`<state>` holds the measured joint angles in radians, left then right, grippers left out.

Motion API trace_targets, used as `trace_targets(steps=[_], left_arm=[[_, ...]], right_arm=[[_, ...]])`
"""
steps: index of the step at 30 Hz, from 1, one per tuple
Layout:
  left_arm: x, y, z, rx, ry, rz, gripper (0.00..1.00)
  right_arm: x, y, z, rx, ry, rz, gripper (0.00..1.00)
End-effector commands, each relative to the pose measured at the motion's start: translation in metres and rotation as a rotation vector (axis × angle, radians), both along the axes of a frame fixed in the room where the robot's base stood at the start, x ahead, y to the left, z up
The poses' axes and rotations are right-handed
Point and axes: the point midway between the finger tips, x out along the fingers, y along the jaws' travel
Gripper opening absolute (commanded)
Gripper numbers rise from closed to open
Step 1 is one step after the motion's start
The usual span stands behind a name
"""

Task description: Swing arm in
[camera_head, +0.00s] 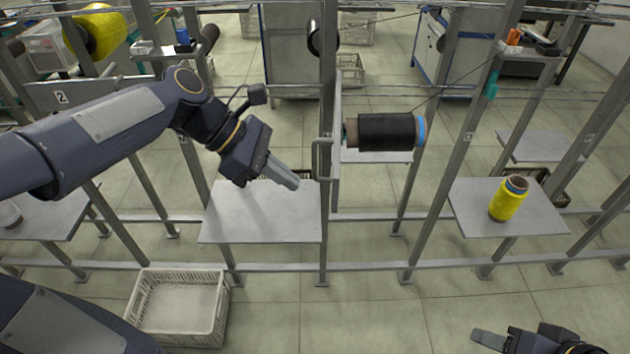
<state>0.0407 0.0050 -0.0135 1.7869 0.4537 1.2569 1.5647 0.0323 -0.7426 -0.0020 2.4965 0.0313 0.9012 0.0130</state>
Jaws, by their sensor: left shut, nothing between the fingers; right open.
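The swing arm appears as a grey upright bar with a loop handle (321,160) beside the middle post. A black bobbin (387,132) with a blue end lies horizontally just right of it, with a thread running up to the right. My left gripper (291,182) is shut and empty, a little left of the handle and above the grey shelf; I see no contact with the handle. My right gripper (490,340) is at the bottom right edge, partly cut off, open and away from the frame.
A grey shelf (235,222) sits below my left gripper. A yellow bobbin (508,199) stands on the right shelf (470,212). An empty white crate (140,313) is on the floor at lower left. Metal posts and rails cross the space.

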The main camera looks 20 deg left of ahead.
Motion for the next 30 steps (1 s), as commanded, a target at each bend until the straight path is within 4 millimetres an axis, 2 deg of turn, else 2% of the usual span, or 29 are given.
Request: trace_targets(steps=[2,9,26,30], left_arm=[[0.001,-0.012,-0.012,-0.001,0.003,-0.004,0.0],[0.008,-0.043,-0.009,0.001,-0.002,-0.002,0.0],[0.01,-0.051,-0.01,0.001,-0.001,0.0,0.0],[0.01,-0.062,-0.008,0.001,-0.001,0.004,0.0]], right_arm=[[0.0,0.0,-0.001,0.0,0.0,0.0,0.46],[0.0,0.0,0.006,0.0,0.0,0.0,0.46],[0.0,0.0,0.008,0.0,0.0,0.0,0.46],[0.0,0.0,0.014,0.0,0.0,0.0,0.46]])
